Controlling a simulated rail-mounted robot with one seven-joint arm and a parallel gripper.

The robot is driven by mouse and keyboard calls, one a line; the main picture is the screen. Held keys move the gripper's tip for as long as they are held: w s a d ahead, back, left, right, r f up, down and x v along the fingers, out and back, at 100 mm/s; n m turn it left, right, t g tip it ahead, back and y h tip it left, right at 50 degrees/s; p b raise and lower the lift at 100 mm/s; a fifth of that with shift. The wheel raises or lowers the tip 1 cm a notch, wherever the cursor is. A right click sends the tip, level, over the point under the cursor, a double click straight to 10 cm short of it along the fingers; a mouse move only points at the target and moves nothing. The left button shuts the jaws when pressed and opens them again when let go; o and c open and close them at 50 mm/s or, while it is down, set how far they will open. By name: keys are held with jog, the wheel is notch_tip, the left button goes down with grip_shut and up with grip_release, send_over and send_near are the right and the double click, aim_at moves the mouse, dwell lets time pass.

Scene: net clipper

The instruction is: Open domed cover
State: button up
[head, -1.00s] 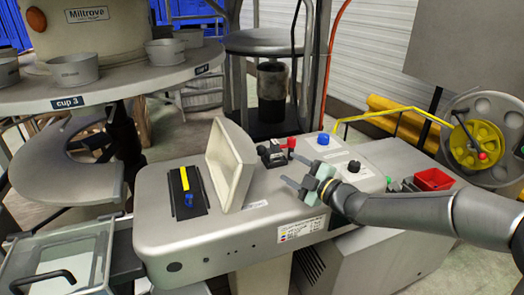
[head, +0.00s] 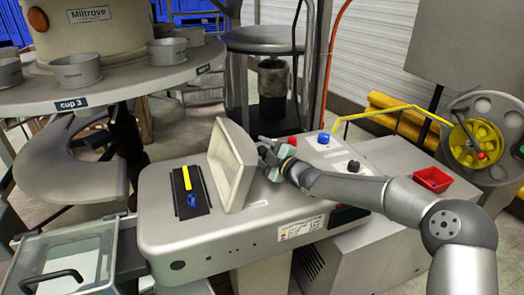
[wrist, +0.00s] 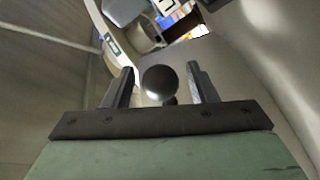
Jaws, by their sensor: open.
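A cream cover-like panel (head: 232,165) with a raised rim stands tilted up on the grey console (head: 265,212) in the head view. I cannot tell for sure that it is the domed cover. My gripper (head: 263,148) is just right of this panel, reaching in from the right over the console. In the wrist view, my gripper (wrist: 160,88) is open, with a dark round knob (wrist: 160,83) between its two fingers. I see no clear contact between fingers and knob, and what the knob is fixed to is hidden.
A black plate with a yellow strip (head: 186,178) and a blue part lies left of the panel. A red knob (head: 292,140), a blue button (head: 323,138) and a black knob (head: 353,166) are near my arm. A round table (head: 120,85) with cups is at upper left.

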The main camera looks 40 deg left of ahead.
grip_shut()
jog(key=shift+s+a+r+n+h+b, duration=0.25)
jog(key=shift+s+r+n, duration=0.15)
jog(key=shift+r, duration=0.15)
jog(key=shift+s+a+r+n+h+b, duration=0.15)
jog(key=shift+s+r+n+b, duration=0.2)
jog(key=shift+r, duration=0.2)
jog(key=shift+s+a+r+n+h+b, duration=0.2)
jog(key=shift+s+r+n, duration=0.05)
jog(key=shift+r+n, duration=0.25)
grip_release()
jog(key=b+v, duration=0.2)
jog(key=v, duration=1.5)
jog(key=shift+d, duration=0.3)
jog(key=shift+f, duration=0.1)
